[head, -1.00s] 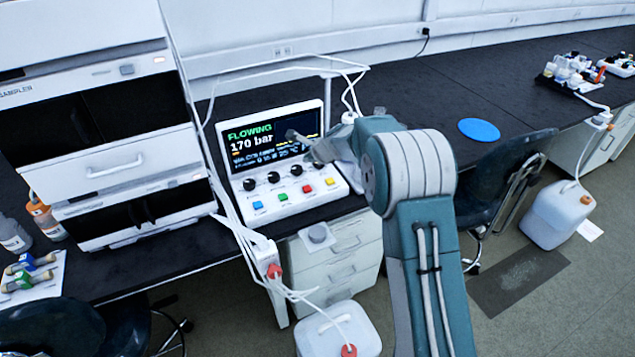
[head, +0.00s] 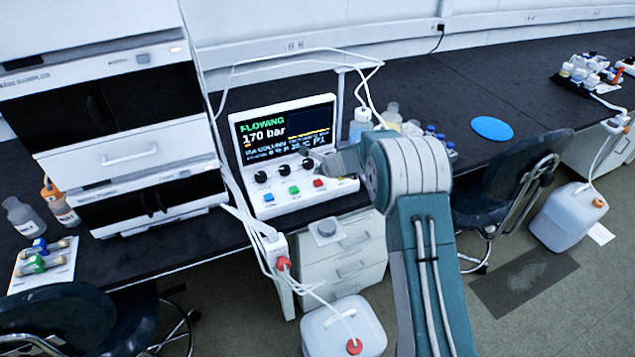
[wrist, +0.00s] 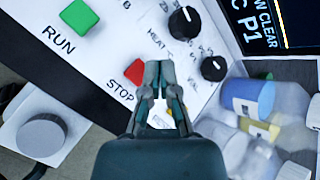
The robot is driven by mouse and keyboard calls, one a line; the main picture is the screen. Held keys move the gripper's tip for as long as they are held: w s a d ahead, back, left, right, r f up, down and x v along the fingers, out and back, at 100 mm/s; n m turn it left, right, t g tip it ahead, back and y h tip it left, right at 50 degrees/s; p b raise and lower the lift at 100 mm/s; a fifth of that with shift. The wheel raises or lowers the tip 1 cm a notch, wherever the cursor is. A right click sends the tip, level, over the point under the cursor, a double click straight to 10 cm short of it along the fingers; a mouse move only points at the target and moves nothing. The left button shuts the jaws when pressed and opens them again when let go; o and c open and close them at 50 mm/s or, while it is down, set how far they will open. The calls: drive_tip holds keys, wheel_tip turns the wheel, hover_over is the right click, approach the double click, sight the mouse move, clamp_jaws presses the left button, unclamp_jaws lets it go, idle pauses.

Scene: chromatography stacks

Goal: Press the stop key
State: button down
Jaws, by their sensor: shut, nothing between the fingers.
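The stop key is a red square (wrist: 135,72) on the white control panel (wrist: 85,58), with "STOP" printed beside it. It also shows in the head view (head: 318,183), in the row of coloured keys. My gripper (wrist: 158,66) is shut and empty. Its tips appear just right of the red key in the wrist view, and contact with the panel cannot be told. In the head view my gripper (head: 341,165) is at the right end of the panel. The screen (head: 285,131) reads "FLOWING" and "170 bar".
A green run key (wrist: 78,15) lies left of the red one; a yellow key is mostly hidden behind my fingers. Black knobs (wrist: 185,21) stand above the keys. Bottles (wrist: 248,97) stand right of the panel. A grey round knob (wrist: 41,135) sits at lower left.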

sight(320, 182)
drive_tip(key=shift+f, duration=0.85)
idle(0.8)
drive_tip(key=shift+d+f, duration=0.1)
drive_tip(key=shift+f, duration=0.2)
drive_tip(key=shift+f, duration=0.55)
idle(0.7)
drive_tip(key=shift+r, duration=1)
drive_tip(key=shift+r, duration=2.45)
